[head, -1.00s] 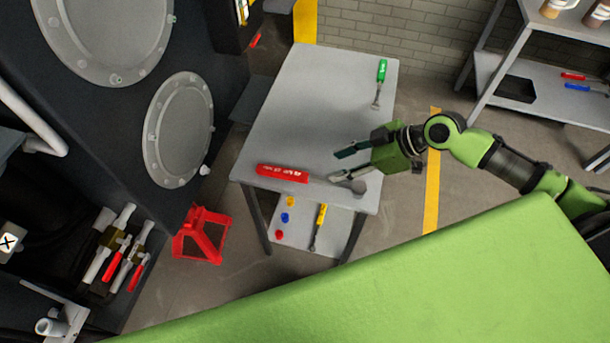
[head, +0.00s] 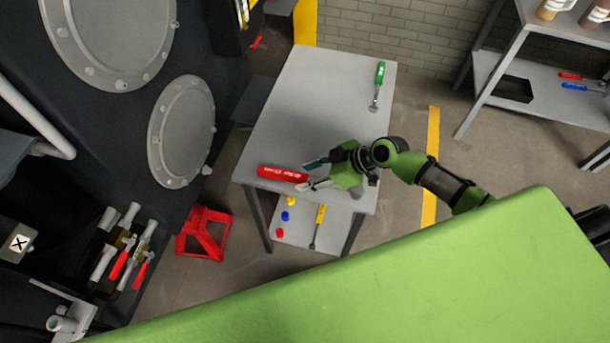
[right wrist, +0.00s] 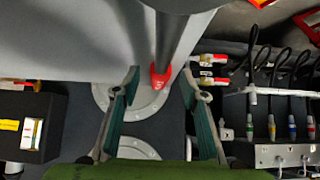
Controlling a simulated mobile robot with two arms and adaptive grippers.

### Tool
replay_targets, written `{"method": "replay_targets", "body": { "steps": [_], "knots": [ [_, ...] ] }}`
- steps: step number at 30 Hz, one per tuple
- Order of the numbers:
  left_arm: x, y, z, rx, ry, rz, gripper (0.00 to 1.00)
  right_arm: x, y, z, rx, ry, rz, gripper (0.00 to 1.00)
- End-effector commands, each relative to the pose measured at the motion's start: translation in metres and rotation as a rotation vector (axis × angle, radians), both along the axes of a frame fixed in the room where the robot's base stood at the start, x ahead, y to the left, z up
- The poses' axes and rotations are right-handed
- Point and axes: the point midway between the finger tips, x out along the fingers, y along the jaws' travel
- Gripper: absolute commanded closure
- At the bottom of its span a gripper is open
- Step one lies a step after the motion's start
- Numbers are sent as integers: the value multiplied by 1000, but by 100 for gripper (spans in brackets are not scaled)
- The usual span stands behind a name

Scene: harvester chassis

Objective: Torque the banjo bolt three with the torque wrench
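A torque wrench with a red handle (head: 281,173) lies on the grey table near its front edge. My right gripper (head: 309,175) is open above the table, its fingertips close to the right end of the handle; it hides much of the shaft. In the right wrist view, the grey shaft (right wrist: 174,42) and red handle end show in the gap between the open fingers (right wrist: 162,76), with no clear contact. Fittings with red and silver ends (head: 122,250) sit on the dark chassis at lower left; I cannot tell which is banjo bolt three. My left gripper is not in view.
A green-handled tool (head: 378,84) lies at the table's far right. A yellow-handled tool (head: 319,225) and coloured caps (head: 284,216) are on the shelf below. A red stand (head: 203,234) is on the floor between chassis and table. The table's middle is clear.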

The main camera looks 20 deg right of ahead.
Motion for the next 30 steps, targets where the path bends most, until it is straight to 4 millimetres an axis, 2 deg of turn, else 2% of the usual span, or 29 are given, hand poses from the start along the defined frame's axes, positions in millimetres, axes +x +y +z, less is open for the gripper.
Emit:
{"method": "replay_targets", "body": {
  "steps": [1, 6, 14, 15, 19, 20, 30],
  "knots": [
    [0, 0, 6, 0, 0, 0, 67, 2, 6, -2, 1, 0, -1, 60],
    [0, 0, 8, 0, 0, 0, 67, 9, 14, -14, 0, -1, -1, 60],
    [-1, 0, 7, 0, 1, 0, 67, 9, 14, -17, -1, -1, 0, 60],
    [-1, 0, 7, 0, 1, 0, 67, 9, 14, -17, -1, -1, 0, 63],
    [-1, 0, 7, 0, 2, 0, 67, 9, 14, -17, -1, -1, 0, 97],
    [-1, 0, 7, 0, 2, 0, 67, 9, 14, -17, -1, -1, 0, 100],
    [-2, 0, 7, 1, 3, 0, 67, 11, 15, -15, 1, -5, -1, 100]
  ]
}}
